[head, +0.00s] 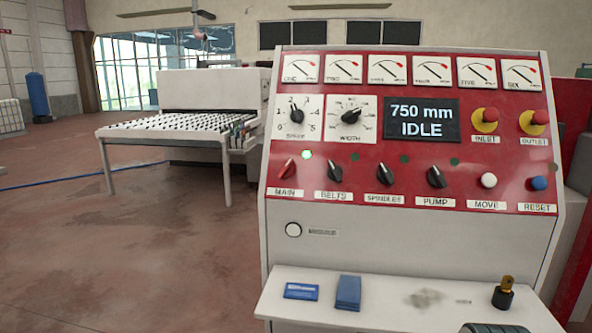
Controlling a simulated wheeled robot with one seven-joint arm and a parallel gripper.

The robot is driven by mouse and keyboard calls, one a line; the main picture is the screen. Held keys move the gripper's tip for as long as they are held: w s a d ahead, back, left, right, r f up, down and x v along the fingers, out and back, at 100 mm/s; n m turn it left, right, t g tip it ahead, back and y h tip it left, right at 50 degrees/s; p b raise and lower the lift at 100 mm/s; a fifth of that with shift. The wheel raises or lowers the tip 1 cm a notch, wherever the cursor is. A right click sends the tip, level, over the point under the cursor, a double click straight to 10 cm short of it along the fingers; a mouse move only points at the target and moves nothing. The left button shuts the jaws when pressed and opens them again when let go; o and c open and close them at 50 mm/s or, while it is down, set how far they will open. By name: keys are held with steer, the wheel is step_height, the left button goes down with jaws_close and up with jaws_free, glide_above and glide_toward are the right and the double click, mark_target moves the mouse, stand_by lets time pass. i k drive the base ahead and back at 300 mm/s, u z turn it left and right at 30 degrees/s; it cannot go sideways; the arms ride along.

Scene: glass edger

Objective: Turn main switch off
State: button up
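The main switch (287,168) is a red rotary knob at the left end of the lower row on the red control panel (375,130), above a white MAIN label (286,192). Its handle tilts to the upper right. A small green lamp (307,154) just above and right of it is lit. The display (421,120) reads "750 mm IDLE". My gripper is not recognisable in the head view, and nothing touches the switch. A dark shape cut off at the bottom right edge is unclear.
Black BELTS (335,171), SPINDLES (386,173) and PUMP (437,176) knobs tilt to the upper left. A shelf (390,301) below juts out, bearing blue items (348,292) and a black-and-brass piece (503,296). A roller table (170,133) stands behind left; floor there is open.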

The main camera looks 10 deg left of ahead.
mark_target(287, 169)
steer(key=u, duration=0.4)
steer(key=k, duration=0.5)
steer(key=u, duration=0.65)
steer(key=i, duration=0.95)
steer(key=z, duration=1)
